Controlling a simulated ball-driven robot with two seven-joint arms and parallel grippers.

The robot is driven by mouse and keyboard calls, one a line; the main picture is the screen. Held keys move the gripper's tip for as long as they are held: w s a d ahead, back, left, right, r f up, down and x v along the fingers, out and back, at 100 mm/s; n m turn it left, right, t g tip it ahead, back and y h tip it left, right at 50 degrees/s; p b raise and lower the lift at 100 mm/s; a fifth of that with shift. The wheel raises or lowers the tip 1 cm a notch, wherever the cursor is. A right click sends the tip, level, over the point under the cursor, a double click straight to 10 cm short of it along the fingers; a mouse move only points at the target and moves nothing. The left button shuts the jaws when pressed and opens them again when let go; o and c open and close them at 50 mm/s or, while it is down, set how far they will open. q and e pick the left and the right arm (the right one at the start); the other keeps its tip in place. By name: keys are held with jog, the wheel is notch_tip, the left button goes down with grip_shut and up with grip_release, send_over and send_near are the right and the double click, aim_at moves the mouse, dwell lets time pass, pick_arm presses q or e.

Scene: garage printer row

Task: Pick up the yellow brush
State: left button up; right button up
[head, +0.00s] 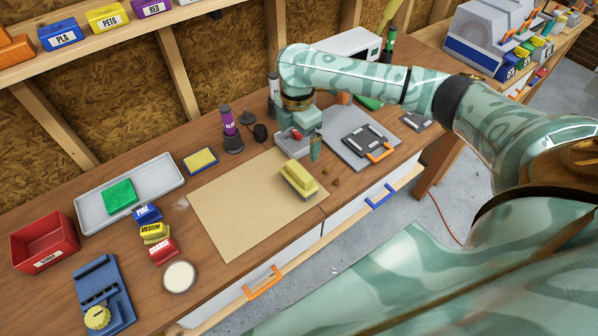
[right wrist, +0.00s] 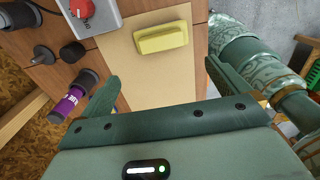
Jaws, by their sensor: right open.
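The yellow brush (head: 299,178) lies on the right part of a tan mat (head: 235,205) on the wooden bench. It has a yellow top over a paler, greyish lower part. In the right wrist view the brush (right wrist: 162,38) lies ahead of the fingers, near the mat's edge. My right gripper (head: 303,147) is above the bench, just behind the brush in the head view. In its wrist view the jaws (right wrist: 160,82) are apart with nothing between them, and the brush is beyond the fingertips. My left gripper is in neither view.
A grey box with a red knob (right wrist: 82,10) is close to the right gripper. A purple-labelled bottle (head: 228,122) stands behind the mat. A grey plate with a dark frame (head: 365,143) lies to the right. Small brown bits (head: 325,182) lie beside the brush.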

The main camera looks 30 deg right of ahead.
jog(key=b, duration=0.2)
send_over(299, 170)
notch_tip(299, 170, down, 8)
jog(key=shift+w+a+f, duration=0.1)
jog(key=shift+w, duration=0.05)
notch_tip(299, 170, down, 5)
jog(key=shift+f+b, duration=0.2)
jog(key=shift+b, duration=0.45)
jog(key=shift+r, duration=0.1)
jog(key=c, duration=0.9)
